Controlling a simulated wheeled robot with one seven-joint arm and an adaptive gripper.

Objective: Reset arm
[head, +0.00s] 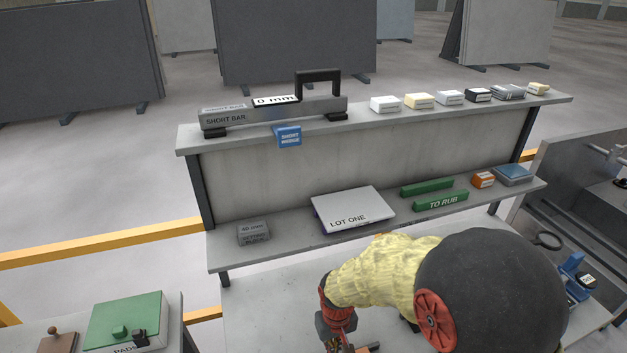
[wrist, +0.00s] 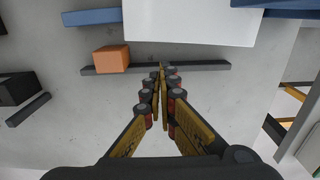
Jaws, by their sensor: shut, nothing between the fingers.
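My gripper (wrist: 161,72) is shut and empty, its two yellow-and-black fingers meeting at the tips in the wrist view. In the head view my arm reaches in from the lower right, and part of the red and black gripper end shows at the bottom edge; its fingertips are not clear there. In the wrist view the tips appear over a thin dark strip (wrist: 205,67) on a grey surface. An orange block (wrist: 112,58) lies left of the tips, apart from them. A large white panel (wrist: 190,20) lies beyond them.
A two-level shelf holds the short bar (head: 270,112) and several small boxes on top. The LOT ONE box (head: 353,210), green TO RUB bars (head: 440,201) and a grey block (head: 253,232) sit below. A green pad box (head: 125,322) stands lower left. A black block (wrist: 18,90) is left.

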